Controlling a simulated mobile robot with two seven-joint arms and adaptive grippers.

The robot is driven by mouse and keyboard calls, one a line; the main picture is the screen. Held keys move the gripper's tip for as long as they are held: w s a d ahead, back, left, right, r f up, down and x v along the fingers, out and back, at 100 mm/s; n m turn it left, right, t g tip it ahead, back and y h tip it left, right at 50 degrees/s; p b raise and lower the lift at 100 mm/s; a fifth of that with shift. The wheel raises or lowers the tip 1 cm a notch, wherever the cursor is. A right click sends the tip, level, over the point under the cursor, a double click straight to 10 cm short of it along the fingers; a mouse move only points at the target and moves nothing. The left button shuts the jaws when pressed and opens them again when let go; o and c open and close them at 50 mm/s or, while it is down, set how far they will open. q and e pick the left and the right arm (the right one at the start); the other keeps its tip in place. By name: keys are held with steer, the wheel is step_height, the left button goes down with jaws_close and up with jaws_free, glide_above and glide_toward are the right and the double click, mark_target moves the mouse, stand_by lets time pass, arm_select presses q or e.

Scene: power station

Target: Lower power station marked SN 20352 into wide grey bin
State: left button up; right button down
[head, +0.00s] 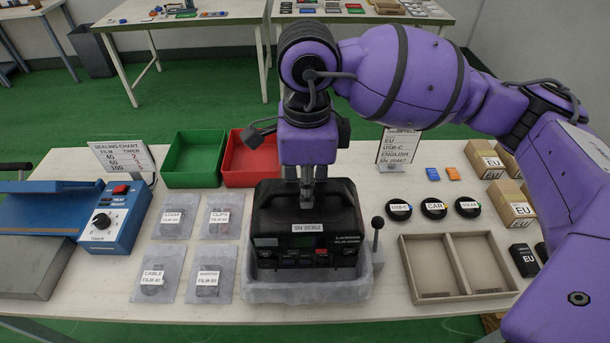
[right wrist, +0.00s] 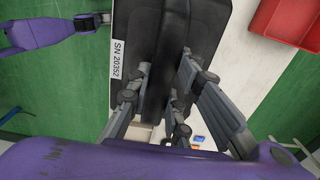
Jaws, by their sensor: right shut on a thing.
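The black power station (head: 308,252) is upright, its white label (head: 308,227) reading SN 20352. The right wrist view shows the station (right wrist: 182,40) from above. My right gripper (head: 307,192) is shut on the top of the station, at its handle. The grey bin (head: 308,292) is a low, rounded container around the station's foot. Its front wall hides the station's lower edge, so I cannot tell whether the station rests on the bottom. My left gripper (right wrist: 92,22) shows small at the upper left of the right wrist view; its jaws are unclear.
A small black-knobbed lever (head: 377,232) stands right of the bin. Labelled packets (head: 208,284) lie to the left, a beige divided tray (head: 424,272) to the right. Green (head: 193,160) and red (head: 250,160) bins stand behind. A blue sealer (head: 112,222) is far left.

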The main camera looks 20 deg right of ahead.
mark_target(306, 211)
step_height(306, 211, down, 7)
steer(key=b, duration=0.3)
steer(key=shift+r, duration=0.1)
steer(key=shift+w+f+b, duration=0.1)
steer(key=shift+f+b, duration=0.2)
steer(key=shift+f, duration=0.25)
arm_select(q)
steer(key=f, duration=0.2)
steer(key=s+a+f, duration=0.1)
steer(key=shift+a+f, duration=0.1)
steer(key=shift+f, duration=0.2)
arm_select(e)
steer(key=shift+f, duration=0.35)
arm_select(q)
steer(key=shift+w, duration=0.15)
